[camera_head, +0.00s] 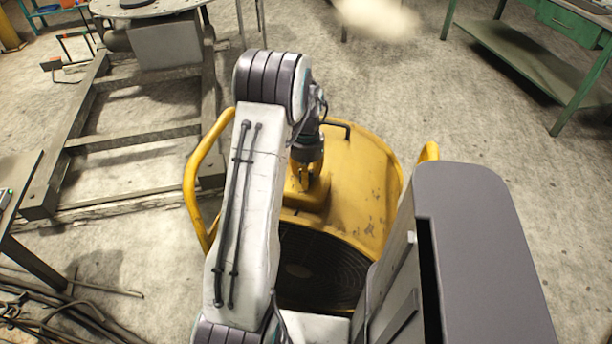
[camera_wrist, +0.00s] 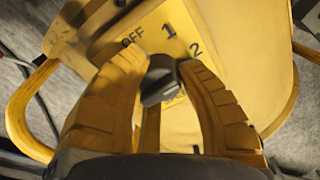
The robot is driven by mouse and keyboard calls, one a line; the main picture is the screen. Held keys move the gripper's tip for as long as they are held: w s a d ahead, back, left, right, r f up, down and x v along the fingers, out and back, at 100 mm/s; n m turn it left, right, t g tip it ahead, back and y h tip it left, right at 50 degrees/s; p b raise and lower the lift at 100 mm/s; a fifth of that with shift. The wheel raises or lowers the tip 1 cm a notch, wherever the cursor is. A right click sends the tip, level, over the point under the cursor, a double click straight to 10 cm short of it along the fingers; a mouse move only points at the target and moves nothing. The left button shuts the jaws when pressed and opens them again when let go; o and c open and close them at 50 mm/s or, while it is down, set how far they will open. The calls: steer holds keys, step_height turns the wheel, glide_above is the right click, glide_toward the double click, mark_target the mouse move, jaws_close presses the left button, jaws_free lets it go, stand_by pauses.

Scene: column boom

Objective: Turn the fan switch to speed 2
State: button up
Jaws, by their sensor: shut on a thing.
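The yellow drum fan (camera_head: 355,180) stands on the floor below my arm, with its dark round grille (camera_head: 318,272) toward me. In the wrist view, the dark rotary switch knob (camera_wrist: 160,84) sits on a yellow plate (camera_wrist: 172,18) marked OFF, 1 and 2 around it. My gripper (camera_wrist: 161,66) is shut on the knob, with one yellow finger on each side. I cannot tell clearly which mark the knob points at. In the head view my gripper (camera_head: 304,178) is low at the fan's yellow switch box, and the knob is hidden there.
Yellow tube handles (camera_head: 192,185) stand at the fan's sides. A metal frame (camera_head: 130,135) lies on the floor to the left. A green workbench (camera_head: 520,55) stands at the upper right. Cables (camera_head: 60,310) lie at the lower left. Floor right of the fan is clear.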

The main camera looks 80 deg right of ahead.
steer(key=shift+f+m, duration=0.1)
steer(key=shift+m, duration=0.3)
stand_by(0.3)
steer(key=o, duration=1.2)
step_height(320, 180, up, 12)
steer(key=shift+r, duration=0.1)
stand_by(0.7)
